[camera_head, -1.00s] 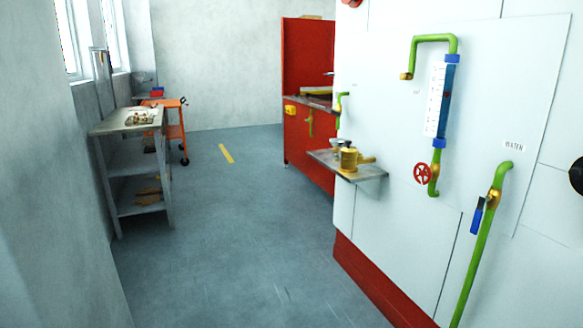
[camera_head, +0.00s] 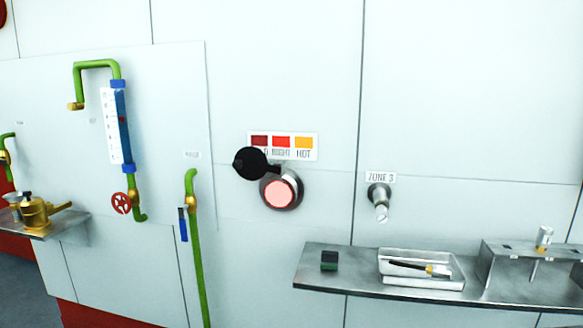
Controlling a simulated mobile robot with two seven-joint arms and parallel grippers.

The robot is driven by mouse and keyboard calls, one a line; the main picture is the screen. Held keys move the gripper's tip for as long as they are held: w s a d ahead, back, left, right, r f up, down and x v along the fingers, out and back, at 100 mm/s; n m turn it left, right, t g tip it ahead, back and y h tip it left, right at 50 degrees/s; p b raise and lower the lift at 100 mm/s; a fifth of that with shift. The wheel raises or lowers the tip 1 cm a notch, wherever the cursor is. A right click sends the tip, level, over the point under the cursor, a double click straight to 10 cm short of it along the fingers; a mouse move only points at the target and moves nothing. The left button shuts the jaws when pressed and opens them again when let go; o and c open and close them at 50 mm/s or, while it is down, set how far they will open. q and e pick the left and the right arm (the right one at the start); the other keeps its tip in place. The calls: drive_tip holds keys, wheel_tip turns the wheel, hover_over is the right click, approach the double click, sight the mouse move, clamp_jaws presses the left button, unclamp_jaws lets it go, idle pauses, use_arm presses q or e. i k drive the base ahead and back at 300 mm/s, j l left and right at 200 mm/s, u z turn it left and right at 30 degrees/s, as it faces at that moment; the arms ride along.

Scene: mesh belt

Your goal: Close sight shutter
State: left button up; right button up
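The sight shutter (camera_head: 250,163) is a round black disc on the white wall, at the middle of the head view. It is swung up and to the left of a round sight port (camera_head: 279,193) with a dark rim, and the port's glowing pink-red glass is uncovered. A short arm seems to join the disc to the port's rim. A colour label (camera_head: 282,146) with dark red, red and orange patches is above the port. Neither of my grippers shows in the view.
A metal shelf (camera_head: 350,287) juts out below right, bearing a small dark block (camera_head: 329,261), a tray (camera_head: 421,282) and a metal stand (camera_head: 530,250). A "ZONE 3" fitting (camera_head: 379,196) is right of the port. Green pipes (camera_head: 192,230) and a gauge (camera_head: 117,125) are left.

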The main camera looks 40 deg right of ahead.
sight(250, 163)
drive_tip(key=z, duration=1.2)
